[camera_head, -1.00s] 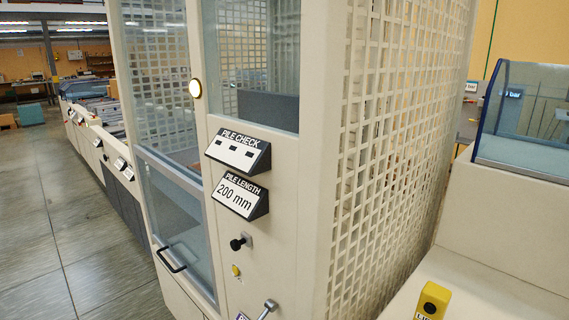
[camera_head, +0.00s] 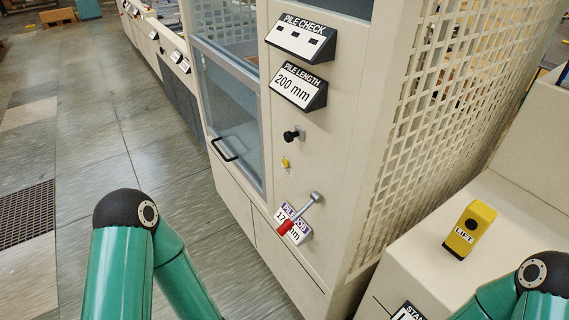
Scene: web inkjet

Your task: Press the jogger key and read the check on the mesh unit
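The mesh unit (camera_head: 345,150) is a cream cabinet with a lattice side wall. The PILE LENGTH sign (camera_head: 298,88) below reads 200 mm. Under the signs are a black knob (camera_head: 291,136) and a small yellow part (camera_head: 285,163); neither has a legible label, so I cannot tell which, if either, is the jogger key. Lower, a red-handled lever (camera_head: 300,213) partly covers the PILE JOB label (camera_head: 296,229), where "17" and "mm" show. Both my grippers are outside the view; only green arm links show.
A glazed door (camera_head: 232,125) with a black handle is left of the controls. A yellow LIFT box (camera_head: 470,229) stands on the cream ledge (camera_head: 500,250) at right. The tiled floor (camera_head: 90,130) at left is largely open, with a dark grate (camera_head: 27,217).

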